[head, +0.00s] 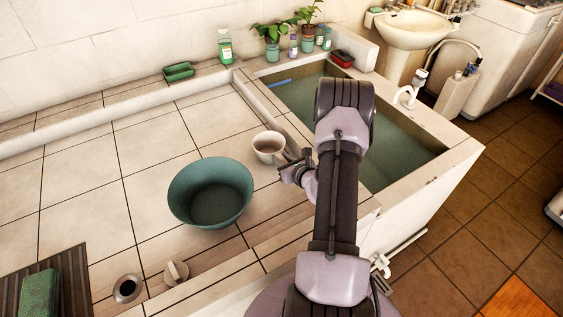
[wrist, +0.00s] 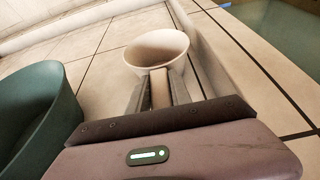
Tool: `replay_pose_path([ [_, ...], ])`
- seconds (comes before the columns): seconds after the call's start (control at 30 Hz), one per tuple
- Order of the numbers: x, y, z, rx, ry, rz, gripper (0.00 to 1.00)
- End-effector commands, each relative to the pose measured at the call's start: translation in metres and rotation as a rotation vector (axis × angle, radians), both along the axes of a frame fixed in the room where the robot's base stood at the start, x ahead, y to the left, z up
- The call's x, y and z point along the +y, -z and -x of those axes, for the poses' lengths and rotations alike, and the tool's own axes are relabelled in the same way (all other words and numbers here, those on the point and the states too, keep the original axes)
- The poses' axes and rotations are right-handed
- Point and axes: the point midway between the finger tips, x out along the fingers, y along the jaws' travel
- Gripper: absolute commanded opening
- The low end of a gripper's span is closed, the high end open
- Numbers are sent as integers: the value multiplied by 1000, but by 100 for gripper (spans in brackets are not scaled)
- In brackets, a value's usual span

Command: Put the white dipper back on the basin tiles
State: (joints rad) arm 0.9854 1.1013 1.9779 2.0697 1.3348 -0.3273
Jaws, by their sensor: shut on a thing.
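The white dipper (head: 268,146) is at the right end of the tiled basin top (head: 150,140), close to the raised edge of the water tank. The gripper is shut on this handle. The dipper's base is low over the tiles; I cannot tell whether it touches them.
A green basin (head: 210,192) stands left of the dipper and also shows in the wrist view (wrist: 38,120). The water tank (head: 395,150) lies to the right, partly behind my arm. A green soap dish (head: 179,71), bottle (head: 225,46) and potted plants (head: 272,46) line the back.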

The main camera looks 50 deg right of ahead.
Motion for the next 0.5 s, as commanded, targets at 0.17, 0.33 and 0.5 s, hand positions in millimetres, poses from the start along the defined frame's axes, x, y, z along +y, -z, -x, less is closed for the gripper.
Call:
replay_pose_path([
  [0.17, 0, -1, 0, 0, 0, 0, 0],
  [0.33, 0, 1, 0, 0, 0, 0, 43],
  [0.5, 0, 1, 0, 0, 0, 0, 47],
])
